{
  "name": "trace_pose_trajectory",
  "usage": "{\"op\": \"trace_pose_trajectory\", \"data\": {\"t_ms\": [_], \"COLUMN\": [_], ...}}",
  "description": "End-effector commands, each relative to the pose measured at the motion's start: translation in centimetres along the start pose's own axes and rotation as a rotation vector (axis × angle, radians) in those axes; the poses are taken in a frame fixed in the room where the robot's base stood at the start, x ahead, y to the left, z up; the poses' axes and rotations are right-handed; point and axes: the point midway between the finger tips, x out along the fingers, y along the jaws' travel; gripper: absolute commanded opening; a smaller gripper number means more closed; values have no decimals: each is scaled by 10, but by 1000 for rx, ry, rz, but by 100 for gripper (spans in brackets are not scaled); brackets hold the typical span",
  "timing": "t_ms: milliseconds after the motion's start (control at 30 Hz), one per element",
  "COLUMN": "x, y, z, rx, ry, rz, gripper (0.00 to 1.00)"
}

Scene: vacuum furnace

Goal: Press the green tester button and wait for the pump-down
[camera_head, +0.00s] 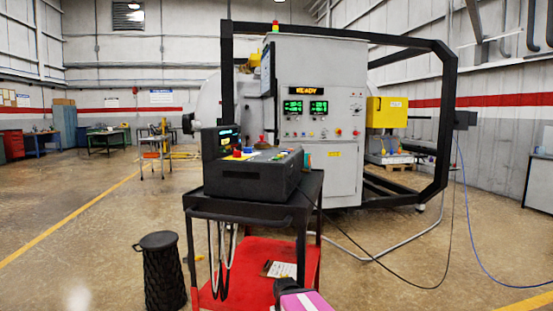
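The tester (255,178) is a black box with a sloped top panel, standing on the top shelf of a black cart (250,207). Its small screen (228,141) is lit at the back left. Several small coloured buttons, among them red, yellow and blue, sit on the panel; they are too small to single out the green one surely. The furnace cabinet (345,180) stands behind, with an amber sign (306,91) reading READY and two green-lit displays (305,107). A pink and black part, perhaps of my arm, shows at the bottom edge, below the tester and apart from it. No gripper fingers show.
The cart has a red lower shelf (255,262) with a clipboard (280,269). A black ribbed stool (162,272) stands left of it. Cables (385,262) run over the floor at right. A black frame (445,130) surrounds the cabinet. The left floor is mostly clear.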

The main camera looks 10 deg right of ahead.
Motion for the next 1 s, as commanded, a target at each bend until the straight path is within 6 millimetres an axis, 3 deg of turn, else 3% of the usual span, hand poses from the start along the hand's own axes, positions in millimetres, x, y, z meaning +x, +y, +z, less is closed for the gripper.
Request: {"op": "trace_pose_trajectory", "data": {"t_ms": [67,367,1000], "x": [0,0,0], "y": [0,0,0], "z": [0,0,0], "rx": [0,0,0], "ry": [0,0,0], "rz": [0,0,0], "gripper": [97,0,0]}}
